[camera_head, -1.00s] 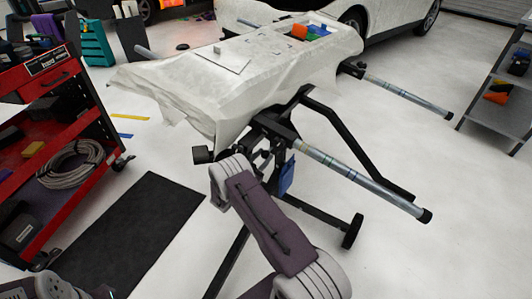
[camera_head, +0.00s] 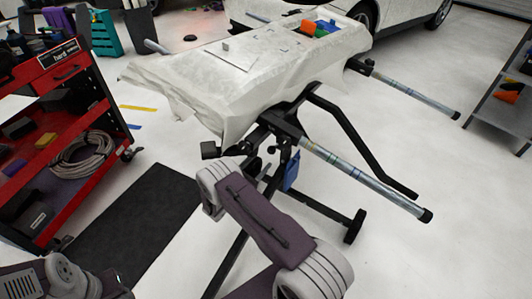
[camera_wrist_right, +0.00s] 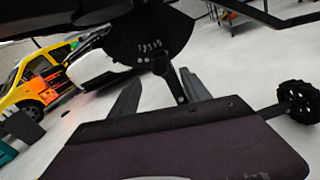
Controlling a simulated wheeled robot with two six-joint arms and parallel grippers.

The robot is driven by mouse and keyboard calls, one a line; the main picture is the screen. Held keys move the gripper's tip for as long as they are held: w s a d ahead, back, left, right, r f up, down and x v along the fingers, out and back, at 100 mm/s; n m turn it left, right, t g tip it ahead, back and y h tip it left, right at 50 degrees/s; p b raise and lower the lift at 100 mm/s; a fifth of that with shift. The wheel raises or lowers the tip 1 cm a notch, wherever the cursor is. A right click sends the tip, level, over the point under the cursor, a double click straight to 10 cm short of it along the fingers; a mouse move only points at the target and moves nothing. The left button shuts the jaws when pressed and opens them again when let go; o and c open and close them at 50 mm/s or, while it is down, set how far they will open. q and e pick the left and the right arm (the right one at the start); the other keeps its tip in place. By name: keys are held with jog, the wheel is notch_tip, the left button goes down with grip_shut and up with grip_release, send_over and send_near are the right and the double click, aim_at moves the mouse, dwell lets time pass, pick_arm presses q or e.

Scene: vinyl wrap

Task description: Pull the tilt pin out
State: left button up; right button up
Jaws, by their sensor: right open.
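The work stand carries a sheet-draped top (camera_head: 235,75) in the head view. Its black frame (camera_head: 290,118) holds a tilt joint beneath. In the right wrist view, a dark round plate with a row of holes (camera_wrist_right: 150,35) hangs close above my right gripper (camera_wrist_right: 158,98). A small round knob (camera_wrist_right: 160,66) sits at the plate's lower edge, near and beyond the fingers. I cannot tell whether it is the tilt pin. The right gripper is open, with nothing seen between its fingers. In the head view my right wrist hides its fingers. My left arm shows at bottom left; its gripper is out of view.
A red tool cart (camera_head: 60,130) stands at left beside a black floor mat (camera_head: 130,225). A blue tag (camera_head: 291,172) hangs under the frame. A grey shelf (camera_head: 500,115) stands at far right.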

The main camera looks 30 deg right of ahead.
jog(key=v, duration=0.2)
jog(key=shift+s+a+f, duration=0.1)
jog(key=shift+a, duration=0.15)
